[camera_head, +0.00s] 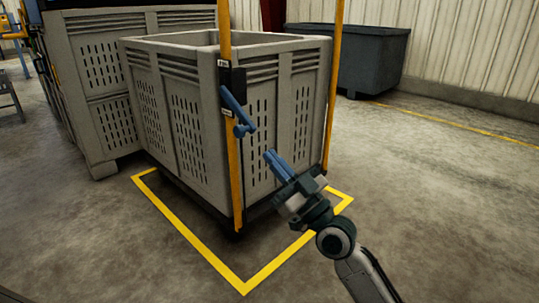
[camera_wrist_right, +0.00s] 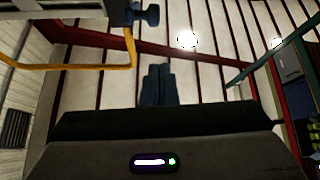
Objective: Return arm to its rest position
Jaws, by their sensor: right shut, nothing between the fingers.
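My right gripper (camera_head: 275,160) is in the middle of the head view, at the end of my right arm, which comes in from the lower right. Its blue fingers are shut with nothing between them. It is in front of a grey slatted crate (camera_head: 185,125) and to the right of a blue handle (camera_head: 236,110) on a yellow post, apart from the handle in the picture. The right wrist view shows the same shut fingers (camera_wrist_right: 157,85) pointing up toward the ceiling. My left gripper is not in view.
Yellow posts (camera_head: 232,170) stand at the crate's front corners. A yellow line (camera_head: 200,259) frames the floor around it. More grey crates (camera_head: 100,75) stand behind at the left, and a dark bin (camera_head: 372,62) stands by the back wall. The floor at the right is clear.

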